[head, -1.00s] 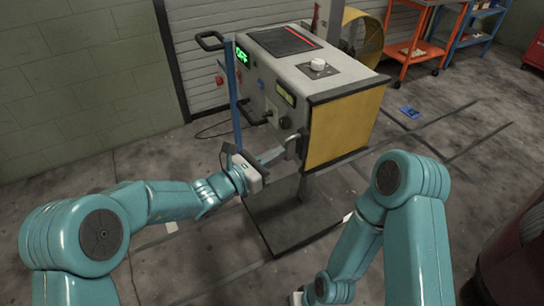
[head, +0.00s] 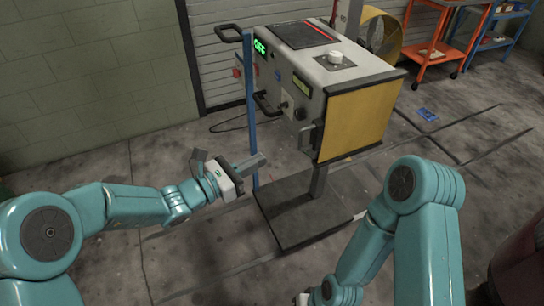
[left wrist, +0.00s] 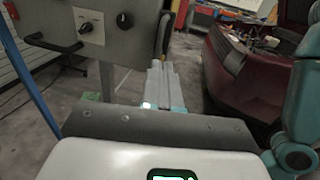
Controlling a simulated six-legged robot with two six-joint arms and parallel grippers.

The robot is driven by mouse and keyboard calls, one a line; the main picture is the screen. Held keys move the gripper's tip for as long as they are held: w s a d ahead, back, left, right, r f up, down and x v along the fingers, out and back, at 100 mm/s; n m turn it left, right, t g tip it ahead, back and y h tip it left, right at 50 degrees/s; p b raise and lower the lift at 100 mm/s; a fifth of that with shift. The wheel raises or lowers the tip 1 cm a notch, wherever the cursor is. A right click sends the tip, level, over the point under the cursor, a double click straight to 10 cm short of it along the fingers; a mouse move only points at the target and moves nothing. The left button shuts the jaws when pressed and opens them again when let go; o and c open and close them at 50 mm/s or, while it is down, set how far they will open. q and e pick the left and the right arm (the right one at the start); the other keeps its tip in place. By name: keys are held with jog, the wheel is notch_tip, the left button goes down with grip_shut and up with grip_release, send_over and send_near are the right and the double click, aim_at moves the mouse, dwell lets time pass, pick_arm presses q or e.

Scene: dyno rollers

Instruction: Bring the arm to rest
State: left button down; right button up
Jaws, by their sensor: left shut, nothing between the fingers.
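My left gripper (head: 260,160) is shut and empty. In the head view it is in front of the machine (head: 345,78), left of the small grey handle (head: 306,138) on its near side, with a gap between them. In the left wrist view the closed fingers (left wrist: 160,68) point forward over the floor, with the grey panel (left wrist: 100,30) of the machine at upper left. My right arm (head: 425,215) is bent at the lower right. Only a pale edge of its end shows at the bottom, and its fingers are hidden.
A blue upright post (head: 250,110) stands just beyond my left gripper. The machine has a dark floor plate (head: 300,222), a black bar handle (head: 268,104) and a green lit display (head: 260,47). A dark red object (left wrist: 245,70) stands at the right. Floor left of the gripper is clear.

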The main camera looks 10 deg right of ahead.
pick_arm(q)
jog(key=s+a+f+m+g+y, duration=0.2)
jog(key=s+a+f+m+y, duration=0.2)
jog(key=s+f+m, duration=0.3)
jog(key=s+a+f+m+g+y+p, duration=0.1)
jog(key=s+a+f+m+g+y, duration=0.1)
jog(key=s+a+f+m+y, duration=0.2)
jog(key=s+a+f+m+g+y+p, duration=0.1)
jog(key=s+a+f+m+g+y, duration=0.2)
jog(key=s+a+f+m, duration=0.6)
jog(key=s+f+m+y, duration=0.1)
jog(key=s+f, duration=0.6)
jog(key=f, duration=0.3)
